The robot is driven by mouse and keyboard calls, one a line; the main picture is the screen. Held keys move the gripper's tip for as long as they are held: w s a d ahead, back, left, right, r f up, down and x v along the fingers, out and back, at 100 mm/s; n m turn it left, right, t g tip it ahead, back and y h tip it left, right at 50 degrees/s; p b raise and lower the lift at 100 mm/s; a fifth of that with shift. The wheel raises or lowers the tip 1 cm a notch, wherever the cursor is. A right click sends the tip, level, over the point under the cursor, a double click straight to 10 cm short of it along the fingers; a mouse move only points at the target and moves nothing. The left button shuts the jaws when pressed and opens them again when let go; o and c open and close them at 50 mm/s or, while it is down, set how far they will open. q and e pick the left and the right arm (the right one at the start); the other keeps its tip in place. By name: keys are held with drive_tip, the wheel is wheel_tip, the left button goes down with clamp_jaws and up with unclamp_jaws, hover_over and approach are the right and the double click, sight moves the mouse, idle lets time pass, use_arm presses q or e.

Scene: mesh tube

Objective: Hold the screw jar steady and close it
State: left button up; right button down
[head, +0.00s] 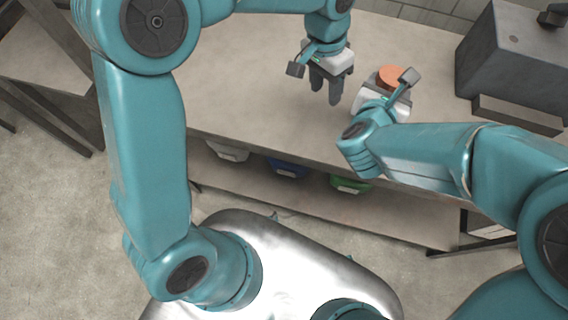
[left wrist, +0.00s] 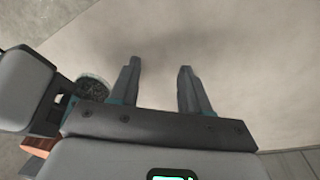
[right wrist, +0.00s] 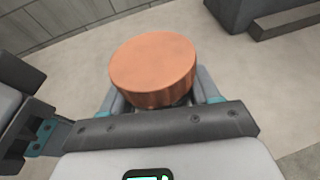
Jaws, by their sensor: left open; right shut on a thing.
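The screw jar shows mainly as its copper-orange round lid (head: 393,77), upright and flat on top; the lid fills the middle of the right wrist view (right wrist: 153,70). The jar body under it is almost wholly hidden, so I cannot tell how far the lid is screwed down. My right gripper (head: 390,93) is shut on the jar, a finger on each side below the lid (right wrist: 158,98). My left gripper (head: 328,92) is open and empty, pointing down to the left of the jar; its fingers stand apart over bare table (left wrist: 156,80). An orange-brown edge, likely the lid, shows at lower left (left wrist: 36,147).
The beige table (head: 240,90) is clear to the left of my left gripper. A grey box-like machine (head: 510,55) with a low ledge stands at the right. White, blue (head: 288,168) and green (head: 350,184) bins sit on a shelf under the front edge.

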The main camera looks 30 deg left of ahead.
use_arm(q)
drive_tip(key=s+a+f+n+g, duration=0.1)
drive_tip(key=s+a+f, duration=0.1)
drive_tip(key=s+f, duration=0.35)
drive_tip(key=s+a+f+n, duration=0.1)
drive_tip(key=s+f, duration=0.2)
drive_tip(key=s, duration=0.6)
drive_tip(key=s+d+f+n+t+h, duration=0.1)
drive_tip(key=s+f+n, duration=0.1)
drive_tip(key=f, duration=0.7)
drive_tip(key=s+d+f+n+t+h, duration=0.1)
drive_tip(key=f+n, duration=0.1)
drive_tip(key=f, duration=0.8)
drive_tip(key=shift+s+d+f+n, duration=0.2)
drive_tip(key=shift+s+d+n, duration=0.1)
drive_tip(key=shift+s+n, duration=0.1)
